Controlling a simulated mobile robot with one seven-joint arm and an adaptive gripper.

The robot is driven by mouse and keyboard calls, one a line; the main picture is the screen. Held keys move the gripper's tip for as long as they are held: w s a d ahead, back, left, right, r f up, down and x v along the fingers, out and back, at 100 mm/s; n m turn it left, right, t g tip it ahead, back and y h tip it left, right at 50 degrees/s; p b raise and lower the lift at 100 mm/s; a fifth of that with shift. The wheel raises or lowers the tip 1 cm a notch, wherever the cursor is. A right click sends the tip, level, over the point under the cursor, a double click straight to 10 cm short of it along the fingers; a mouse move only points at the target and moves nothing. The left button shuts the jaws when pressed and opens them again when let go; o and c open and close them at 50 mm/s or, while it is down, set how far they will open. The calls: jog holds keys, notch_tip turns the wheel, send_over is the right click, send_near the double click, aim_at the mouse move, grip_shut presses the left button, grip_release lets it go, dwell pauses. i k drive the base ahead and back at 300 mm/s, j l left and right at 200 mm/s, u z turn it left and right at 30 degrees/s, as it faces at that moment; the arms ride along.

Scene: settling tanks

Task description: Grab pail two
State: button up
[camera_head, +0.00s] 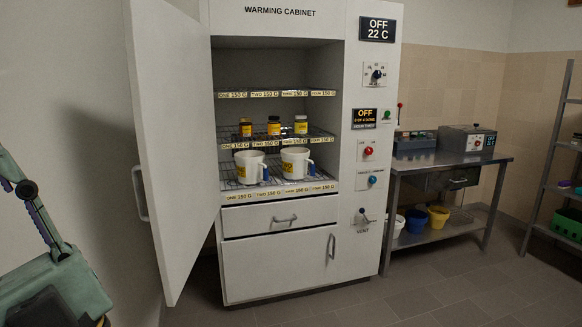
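Two white pails with yellow labels and blue parts at their right sides stand upright on the lower wire shelf of the open warming cabinet (285,16): a left pail (255,162) and a right pail (300,157). Their label writing is too small to read, so I cannot tell which is pail two. The shelf edges carry yellow strips marked one, two, three and four. Part of my green arm shows at the lower left, apart from the cabinet. My gripper's fingers are not visible.
The cabinet door (170,150) stands open to the left. Small yellow-labelled jars (274,126) stand on the shelf above the pails. A steel table (450,163) at the right has blue (415,221) and yellow (438,217) buckets below. The floor in front is clear.

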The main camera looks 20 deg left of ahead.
aim_at(296, 161)
jog(key=i+j, duration=0.15)
jog(key=i, duration=0.5)
jog(key=i+j, duration=0.2)
jog(key=i, duration=0.4)
jog(key=i+j, duration=0.15)
jog(key=i, duration=0.5)
jog(key=i+j, duration=0.15)
jog(key=i, duration=0.45)
jog(key=i+j, duration=0.2)
jog(key=i, duration=0.45)
